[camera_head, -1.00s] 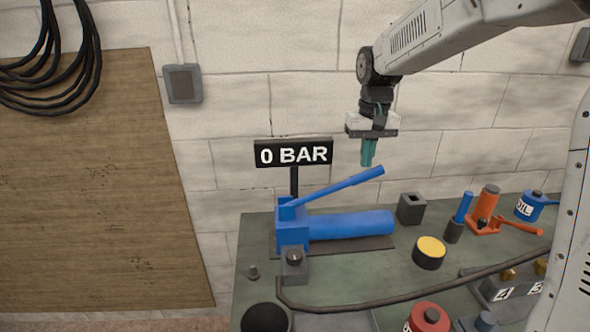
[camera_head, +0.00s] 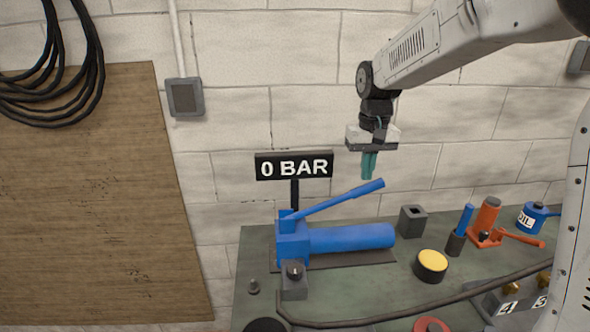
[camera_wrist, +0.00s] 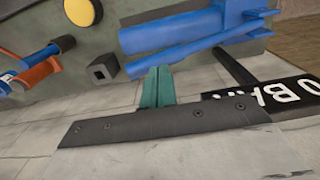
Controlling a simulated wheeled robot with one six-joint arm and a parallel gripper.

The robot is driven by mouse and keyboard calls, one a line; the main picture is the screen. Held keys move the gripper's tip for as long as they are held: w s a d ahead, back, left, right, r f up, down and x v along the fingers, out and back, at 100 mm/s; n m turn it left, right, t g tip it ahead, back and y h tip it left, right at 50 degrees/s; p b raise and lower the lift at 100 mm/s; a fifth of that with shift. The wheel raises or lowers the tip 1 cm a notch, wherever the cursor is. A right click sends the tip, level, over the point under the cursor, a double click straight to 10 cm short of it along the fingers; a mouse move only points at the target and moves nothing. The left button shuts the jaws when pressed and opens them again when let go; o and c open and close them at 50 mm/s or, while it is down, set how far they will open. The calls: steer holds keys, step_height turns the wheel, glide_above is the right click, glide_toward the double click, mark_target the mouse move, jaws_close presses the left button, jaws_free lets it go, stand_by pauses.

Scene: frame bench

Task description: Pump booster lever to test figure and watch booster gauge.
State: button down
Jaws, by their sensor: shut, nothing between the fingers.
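The blue booster pump (camera_head: 345,238) lies on the bench at the back left. Its blue lever (camera_head: 335,199) slopes up to the right, with its free end raised. The booster gauge (camera_head: 294,165) is a black sign on a post behind the pump and reads "0 BAR". My gripper (camera_head: 368,176) points down with its teal fingers closed and empty, just above the lever's free end and apart from it in the head view. In the wrist view the closed fingers (camera_wrist: 157,88) show beside the blue lever (camera_wrist: 190,50), and the sign (camera_wrist: 275,98) is partly cut off at right.
A grey square socket block (camera_head: 412,221), a yellow-topped button (camera_head: 430,265), a blue-handled tool (camera_head: 461,228) and an orange jack (camera_head: 488,222) stand to the right. A dark hose (camera_head: 400,312) crosses the bench front. A block wall rises behind.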

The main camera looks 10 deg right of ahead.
step_height(320, 180, down, 9)
steer(key=shift+f, duration=0.2)
steer(key=shift+r, duration=3.5)
steer(key=shift+f, duration=0.1)
stand_by(0.6)
